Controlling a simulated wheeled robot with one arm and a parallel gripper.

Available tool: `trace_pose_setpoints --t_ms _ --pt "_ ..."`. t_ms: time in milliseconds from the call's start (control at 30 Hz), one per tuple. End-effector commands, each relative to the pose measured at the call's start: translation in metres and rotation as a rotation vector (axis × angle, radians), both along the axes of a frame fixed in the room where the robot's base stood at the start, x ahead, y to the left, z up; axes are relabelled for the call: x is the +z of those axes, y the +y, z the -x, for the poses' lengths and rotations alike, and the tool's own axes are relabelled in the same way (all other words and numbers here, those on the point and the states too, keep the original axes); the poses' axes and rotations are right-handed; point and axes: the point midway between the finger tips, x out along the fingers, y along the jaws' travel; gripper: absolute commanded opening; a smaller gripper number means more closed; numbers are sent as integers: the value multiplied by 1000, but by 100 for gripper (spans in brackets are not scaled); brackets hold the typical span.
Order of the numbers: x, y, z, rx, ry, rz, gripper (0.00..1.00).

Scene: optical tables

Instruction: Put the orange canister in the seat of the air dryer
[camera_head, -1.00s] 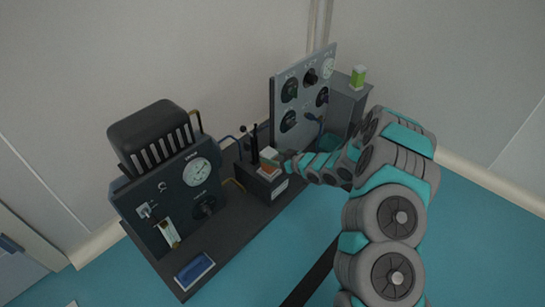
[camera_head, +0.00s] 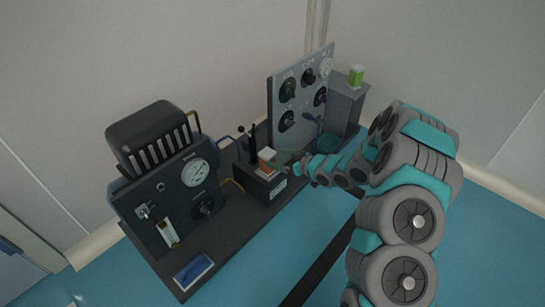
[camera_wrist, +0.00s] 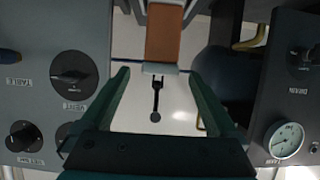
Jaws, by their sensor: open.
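The orange canister (camera_head: 267,157), with pale ends, stands on a small black block (camera_head: 262,186) with a white label, which looks like the air dryer. How deep it sits in the seat cannot be told. In the wrist view the orange canister (camera_wrist: 163,38) lies beyond my fingertips, roughly centred between them. My gripper (camera_wrist: 158,72) is open and empty, apart from the canister. A black lever with a ball end (camera_wrist: 155,98) shows below the canister in the wrist view.
A dark unit with a gauge (camera_head: 185,185) stands on the left of the bench, and a grey knob panel (camera_head: 303,98) at the back. A green-and-white item (camera_head: 356,76) stands on a grey box. A blue tray (camera_head: 194,271) lies at the front left.

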Motion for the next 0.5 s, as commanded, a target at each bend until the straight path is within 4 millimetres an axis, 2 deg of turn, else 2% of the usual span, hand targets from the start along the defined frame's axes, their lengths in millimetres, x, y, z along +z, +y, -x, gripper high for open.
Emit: trace_pose_setpoints --t_ms 200,500 --pt "14 -30 22 -3 2 1 95" --pt "27 -52 41 -1 1 -2 95"
